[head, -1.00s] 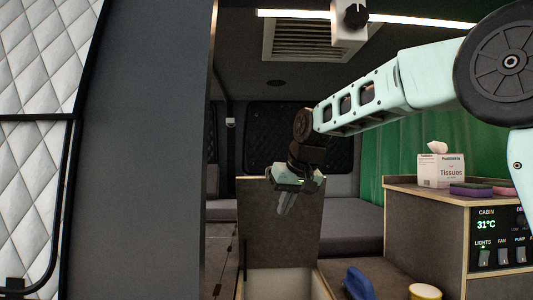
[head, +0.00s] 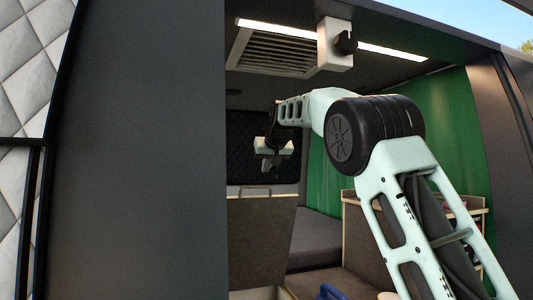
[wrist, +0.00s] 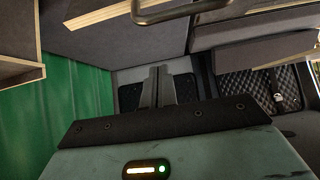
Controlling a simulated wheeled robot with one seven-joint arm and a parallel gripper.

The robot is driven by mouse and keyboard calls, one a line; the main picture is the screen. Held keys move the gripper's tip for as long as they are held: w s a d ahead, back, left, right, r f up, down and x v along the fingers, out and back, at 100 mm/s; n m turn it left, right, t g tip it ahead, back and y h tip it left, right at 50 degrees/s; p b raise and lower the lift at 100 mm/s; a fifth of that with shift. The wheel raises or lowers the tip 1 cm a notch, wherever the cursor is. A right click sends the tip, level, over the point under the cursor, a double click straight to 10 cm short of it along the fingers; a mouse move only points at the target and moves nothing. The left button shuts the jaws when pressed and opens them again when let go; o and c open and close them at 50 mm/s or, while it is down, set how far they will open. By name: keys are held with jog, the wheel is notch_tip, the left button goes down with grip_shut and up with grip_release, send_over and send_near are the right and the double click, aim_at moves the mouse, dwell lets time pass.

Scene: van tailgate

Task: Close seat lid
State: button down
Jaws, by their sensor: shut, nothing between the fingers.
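The seat lid (head: 262,240) is a dark grey panel with a pale top edge. It stands open and upright over the seat box, whose pale opening (head: 258,294) just shows at the bottom of the head view. My gripper (head: 268,166) is shut and empty. In the head view it appears above the lid's top edge, with a gap between; its depth relative to the lid is hard to tell. In the wrist view the two fingers (wrist: 157,86) lie close together with nothing between them.
A blue object (head: 330,291) lies on the surface right of the seat box. A wooden-edged cabinet (head: 355,215) stands farther right, partly hidden by my arm. A green curtain (head: 335,180) hangs behind. The dark van door pillar (head: 140,150) borders the left.

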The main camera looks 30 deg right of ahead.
aim_at(268, 186)
jog(key=f, duration=0.2)
jog(key=shift+w+d+f, duration=0.1)
jog(key=shift+w+f, duration=0.15)
jog(key=shift+f, duration=0.15)
jog(key=shift+s+a+f, duration=0.2)
jog(key=shift+s+f, duration=0.4)
jog(key=shift+s, duration=0.25)
jog(key=shift+f, duration=0.15)
